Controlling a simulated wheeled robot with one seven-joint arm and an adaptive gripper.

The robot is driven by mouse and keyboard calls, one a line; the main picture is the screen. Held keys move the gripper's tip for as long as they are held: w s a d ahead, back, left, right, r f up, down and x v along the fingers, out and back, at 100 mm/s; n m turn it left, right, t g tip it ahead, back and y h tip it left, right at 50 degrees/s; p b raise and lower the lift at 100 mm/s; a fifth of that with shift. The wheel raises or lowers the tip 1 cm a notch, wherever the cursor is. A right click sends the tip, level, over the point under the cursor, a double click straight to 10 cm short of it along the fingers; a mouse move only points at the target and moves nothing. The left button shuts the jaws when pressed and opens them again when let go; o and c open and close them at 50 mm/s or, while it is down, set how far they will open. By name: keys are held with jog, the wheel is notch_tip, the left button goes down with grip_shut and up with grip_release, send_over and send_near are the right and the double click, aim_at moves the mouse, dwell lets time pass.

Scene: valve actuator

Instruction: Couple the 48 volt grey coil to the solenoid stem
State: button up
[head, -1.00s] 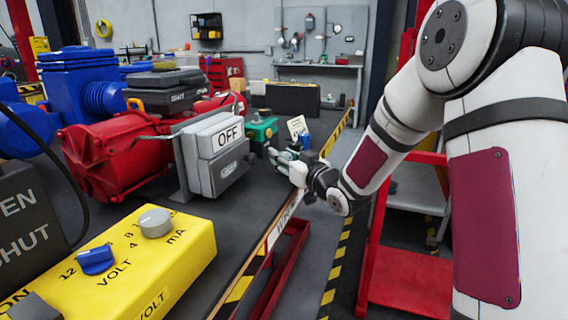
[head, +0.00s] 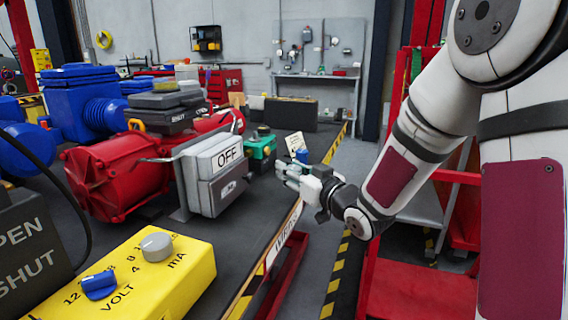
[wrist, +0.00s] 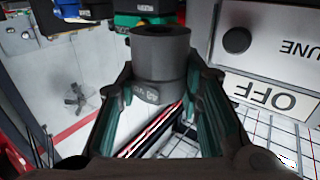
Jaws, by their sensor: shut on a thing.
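A dark grey cylindrical coil (wrist: 160,62) with a round hole in its end sits between my two fingers in the wrist view. A small pale marking on its side is too small to read. My gripper (wrist: 158,88) is shut on this coil. In the head view my gripper (head: 290,176) hangs near the bench's right edge, beyond the grey OFF box, and the coil cannot be made out there. A green unit (head: 262,147) stands just beyond that box; it also shows at the top of the wrist view (wrist: 148,8). I cannot make out the solenoid stem.
The grey OFF box (head: 213,180) is close on one side of my gripper. A red actuator (head: 105,175), blue housings (head: 85,100) and a yellow meter box (head: 185,275) crowd the bench. A small card (head: 295,143) and blue part (head: 302,155) stand beyond.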

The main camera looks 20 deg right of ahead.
jog(key=s+b, duration=0.1)
jog(key=s, duration=0.6)
jog(key=shift+d+r+b, duration=0.2)
jog(key=shift+d+b, duration=0.2)
